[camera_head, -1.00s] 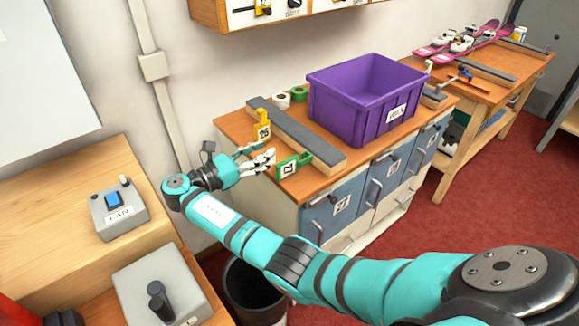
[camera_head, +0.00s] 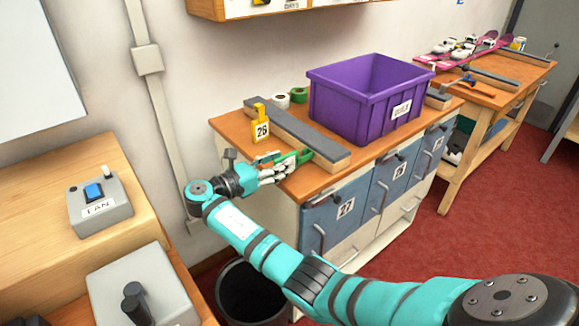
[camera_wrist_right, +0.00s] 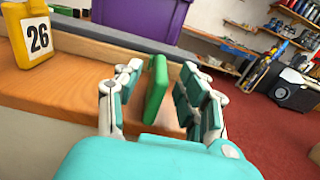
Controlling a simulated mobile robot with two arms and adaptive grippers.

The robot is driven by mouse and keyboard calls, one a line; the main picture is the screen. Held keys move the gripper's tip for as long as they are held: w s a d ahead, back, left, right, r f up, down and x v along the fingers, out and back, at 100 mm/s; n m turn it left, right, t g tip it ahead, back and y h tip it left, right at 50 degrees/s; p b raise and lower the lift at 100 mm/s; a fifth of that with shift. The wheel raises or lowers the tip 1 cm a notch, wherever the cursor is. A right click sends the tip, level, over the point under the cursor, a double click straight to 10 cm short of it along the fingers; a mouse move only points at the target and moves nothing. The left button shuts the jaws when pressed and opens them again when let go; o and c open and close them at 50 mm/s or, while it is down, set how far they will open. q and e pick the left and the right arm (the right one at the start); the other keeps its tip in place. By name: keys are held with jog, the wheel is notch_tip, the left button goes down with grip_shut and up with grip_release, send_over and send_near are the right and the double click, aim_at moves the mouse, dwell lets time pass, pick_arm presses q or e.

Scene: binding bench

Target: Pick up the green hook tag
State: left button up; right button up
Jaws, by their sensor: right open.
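The green hook tag (camera_head: 305,155) stands on the wooden bench top at the front of the grey-topped rail. In the head view my right gripper's fingers partly cover it. In the wrist view the green tag (camera_wrist_right: 156,90) stands upright and edge-on between the spread fingers of my right gripper (camera_wrist_right: 160,76), with gaps visible at both sides. My right gripper also shows in the head view (camera_head: 289,166), open, coming in from the left of the tag. My left gripper is not in view.
A yellow tag marked 26 (camera_head: 262,127) stands left of the green one. The grey-topped rail (camera_head: 300,128) runs behind both. A purple bin (camera_head: 345,105) stands beyond it. Tape rolls (camera_head: 299,95) lie at the back. Numbered drawers (camera_head: 345,208) are below the bench top.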

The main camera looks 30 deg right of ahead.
jog(key=shift+w+d, duration=0.1)
jog(key=shift+d, duration=0.8)
grip_shut()
